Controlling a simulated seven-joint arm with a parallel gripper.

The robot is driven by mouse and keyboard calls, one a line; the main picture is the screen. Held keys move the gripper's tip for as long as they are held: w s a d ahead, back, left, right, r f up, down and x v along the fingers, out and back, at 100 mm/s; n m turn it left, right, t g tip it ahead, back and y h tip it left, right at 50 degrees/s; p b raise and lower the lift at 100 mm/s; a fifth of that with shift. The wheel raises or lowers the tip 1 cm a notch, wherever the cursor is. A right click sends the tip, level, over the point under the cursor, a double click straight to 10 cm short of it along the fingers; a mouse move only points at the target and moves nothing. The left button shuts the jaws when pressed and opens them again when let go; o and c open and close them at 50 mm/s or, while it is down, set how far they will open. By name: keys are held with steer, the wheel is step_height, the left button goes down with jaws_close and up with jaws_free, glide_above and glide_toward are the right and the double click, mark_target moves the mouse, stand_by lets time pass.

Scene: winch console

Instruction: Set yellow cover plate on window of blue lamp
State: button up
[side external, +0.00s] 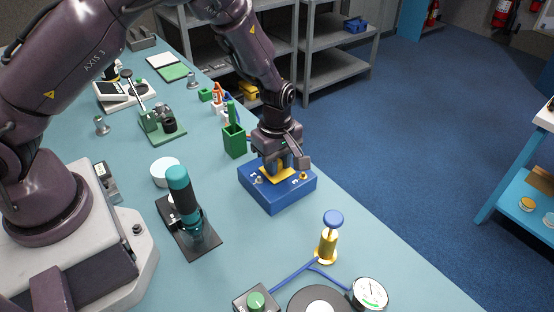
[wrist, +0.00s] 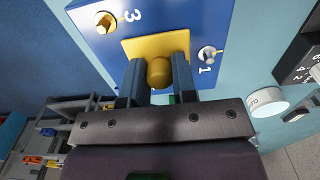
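The blue lamp (side external: 279,199) is a blue box on the bench, and its top fills much of the upper wrist view (wrist: 215,25). The yellow cover plate (side external: 279,174) lies at the middle of the lamp's top; it also shows in the wrist view (wrist: 130,48). I cannot tell whether it rests flat or hovers slightly. My gripper (wrist: 159,72) points down over the lamp, its fingers closed on both sides of the plate's round yellow knob (wrist: 160,71). The window is not visible; the plate and gripper hide that area.
On the lamp's top are a yellow fitting (wrist: 105,21) by "3" and a silver one (wrist: 207,54) by "1". A green holder (side external: 234,141) stands close behind. A teal-handled tool (side external: 184,205) and yellow post with blue knob (side external: 328,238) stand nearer the camera.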

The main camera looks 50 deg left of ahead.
steer(key=o, duration=0.3)
steer(key=shift+o, duration=0.2)
step_height(320, 180, up, 13)
steer(key=s+a+r+m+t, duration=0.1)
steer(key=s+r+m+t, duration=0.1)
steer(key=s+r+m, duration=0.6)
steer(key=s+a+r+m+t, duration=0.2)
steer(key=s+r+m+t, duration=0.1)
steer(key=s+r+m, duration=0.6)
steer(key=shift+s+a+m+t, duration=0.3)
steer(key=shift+s+m, duration=0.2)
steer(key=shift+s, duration=1.45)
steer(key=shift+r, duration=0.1)
